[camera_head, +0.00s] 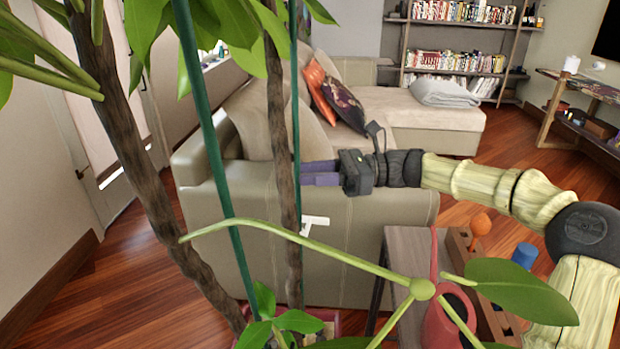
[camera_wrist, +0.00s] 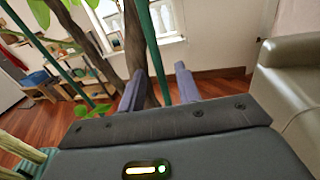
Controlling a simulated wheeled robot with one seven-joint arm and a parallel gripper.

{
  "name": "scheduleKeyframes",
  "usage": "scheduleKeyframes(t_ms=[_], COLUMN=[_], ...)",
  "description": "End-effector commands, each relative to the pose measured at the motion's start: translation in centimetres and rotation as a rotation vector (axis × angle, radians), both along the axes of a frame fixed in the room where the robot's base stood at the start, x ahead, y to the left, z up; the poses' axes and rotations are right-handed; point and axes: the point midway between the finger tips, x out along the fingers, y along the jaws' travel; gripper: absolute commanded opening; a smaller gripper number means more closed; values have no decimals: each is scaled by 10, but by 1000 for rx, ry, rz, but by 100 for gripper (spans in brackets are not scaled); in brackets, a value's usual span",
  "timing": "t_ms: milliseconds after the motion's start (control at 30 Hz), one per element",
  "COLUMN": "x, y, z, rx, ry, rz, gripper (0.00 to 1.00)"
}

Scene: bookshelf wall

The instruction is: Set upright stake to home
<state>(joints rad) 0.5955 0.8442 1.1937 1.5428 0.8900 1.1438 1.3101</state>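Two thin green stakes stand among the plant's brown trunks in the head view. The left stake (camera_head: 219,180) leans, its top to the left. The right stake (camera_head: 295,90) is nearly upright beside a trunk (camera_head: 276,120). My gripper (camera_head: 305,172) points left at this right stake and trunk, its purple fingers apart. In the wrist view a green stake (camera_wrist: 154,55) and a trunk (camera_wrist: 134,45) show between the open fingers (camera_wrist: 160,68); I cannot tell whether they touch. Another stake (camera_wrist: 35,42) is at the left. Leaves and the pot hide the stakes' lower ends.
A reddish pot (camera_head: 325,322) is at the bottom. A white T-shaped piece (camera_head: 315,222) is near the right trunk. A sofa (camera_head: 365,235) stands behind. Leaves and stems crowd the front.

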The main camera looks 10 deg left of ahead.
Motion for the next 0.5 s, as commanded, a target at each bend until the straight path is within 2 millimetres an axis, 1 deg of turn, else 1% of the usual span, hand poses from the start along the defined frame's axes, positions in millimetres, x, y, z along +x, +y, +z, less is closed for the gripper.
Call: scheduleKeyframes(t_ms=[100, 367, 500], x=[-2, -2, -2], y=[7, 8, 7], z=[0, 0, 0], rx=[0, 0, 0], ry=[0, 0, 0], rz=[0, 1, 0], gripper=[33, 33, 6])
